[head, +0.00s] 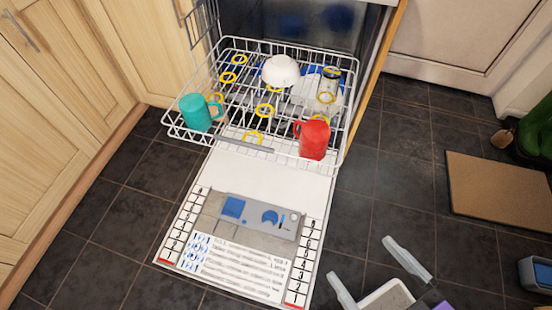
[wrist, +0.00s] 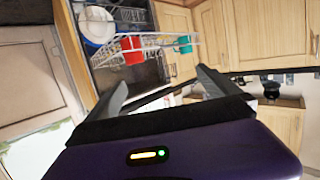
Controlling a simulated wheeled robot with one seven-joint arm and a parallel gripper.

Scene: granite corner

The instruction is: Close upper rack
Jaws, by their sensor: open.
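The upper rack (head: 262,151) of the dishwasher is a white wire basket, pulled out over the lowered door (head: 250,179). It holds a teal mug (head: 196,114) at the left front, a red mug (head: 314,140) at the right front, a white bowl (head: 281,70) and a clear glass (head: 328,88) farther back. In the wrist view the rack (wrist: 160,41) shows sideways beyond my fingers, with the red mug (wrist: 132,51) in it. My gripper (head: 367,274) is open and empty, low at the bottom right of the head view, in front of the rack and apart from it.
Wooden cabinets (head: 65,110) stand to the left. A brown mat (head: 497,190) lies on the dark tiled floor at the right, with a green boot-like object (head: 537,130) near it. The floor between the door and the mat is clear.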

